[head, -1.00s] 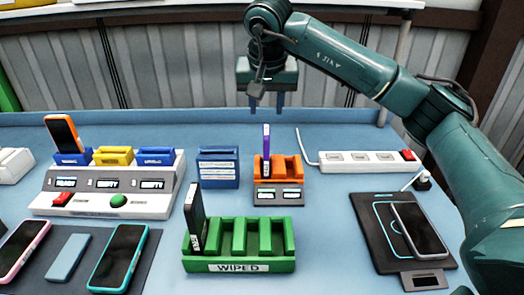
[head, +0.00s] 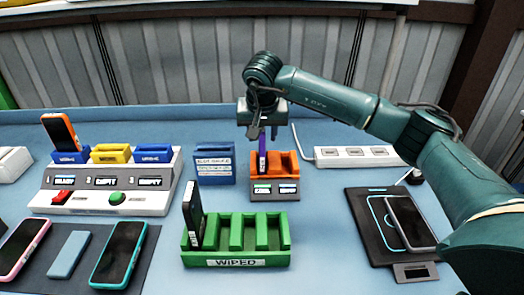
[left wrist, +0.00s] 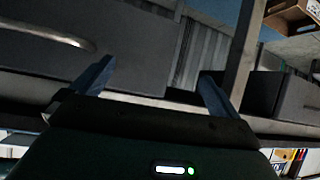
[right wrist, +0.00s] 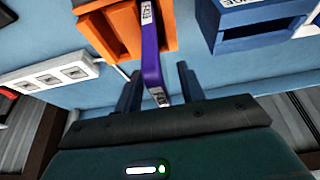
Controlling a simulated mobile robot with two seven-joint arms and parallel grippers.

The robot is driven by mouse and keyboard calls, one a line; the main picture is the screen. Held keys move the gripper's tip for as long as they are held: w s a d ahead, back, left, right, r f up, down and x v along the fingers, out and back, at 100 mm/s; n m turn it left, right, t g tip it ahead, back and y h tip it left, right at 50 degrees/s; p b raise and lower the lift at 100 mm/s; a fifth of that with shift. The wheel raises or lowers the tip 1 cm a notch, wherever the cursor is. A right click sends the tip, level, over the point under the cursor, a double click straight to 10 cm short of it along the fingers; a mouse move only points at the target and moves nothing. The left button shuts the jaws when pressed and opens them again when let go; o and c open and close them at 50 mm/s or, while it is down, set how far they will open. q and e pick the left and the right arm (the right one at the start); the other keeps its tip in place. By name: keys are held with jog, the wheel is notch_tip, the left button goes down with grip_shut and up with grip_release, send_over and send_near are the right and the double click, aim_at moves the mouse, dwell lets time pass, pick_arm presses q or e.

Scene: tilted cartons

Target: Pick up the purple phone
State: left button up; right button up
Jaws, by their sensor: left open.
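The purple phone (head: 263,160) stands upright, edge-on, in the left slot of the orange holder (head: 287,164). My right gripper (head: 264,132) is above the holder, pointing down, with its fingers on either side of the phone's top. In the right wrist view the purple phone (right wrist: 151,65) reaches up between the two open fingers of the right gripper (right wrist: 160,88), with a gap showing on its right side. My left gripper (left wrist: 153,85) is open and empty in the left wrist view, away from the phone; the head view does not show it.
A blue holder (head: 214,178) stands just left of the orange one. The green WIPED rack (head: 236,261) with a dark phone (head: 194,215) is in front. A white power strip (head: 356,156) lies behind right, and a black pad with a phone (head: 410,222) lies at right.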

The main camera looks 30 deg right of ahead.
jog(key=shift+c, duration=0.2)
jog(key=c, duration=0.6)
pick_arm(q)
jog(key=shift+d+r, duration=0.15)
jog(key=shift+r, duration=0.05)
pick_arm(e)
grip_shut()
jog(key=shift+r, duration=0.15)
notch_tip(320, 180, up, 10)
jog(key=shift+f+b, duration=0.1)
jog(key=shift+b, duration=0.35)
pick_arm(q)
jog(key=shift+d+f, duration=0.15)
jog(key=shift+d, duration=0.05)
jog(key=shift+a+r+p, duration=0.1)
jog(key=shift+r+p, duration=0.3)
jog(key=shift+p, duration=0.1)
pick_arm(e)
jog(key=shift+r, duration=0.4)
pick_arm(q)
jog(key=shift+w+r+p, duration=0.1)
jog(key=shift+r+p, duration=0.25)
jog(key=shift+r, duration=0.1)
pick_arm(e)
jog(key=shift+r, duration=0.35)
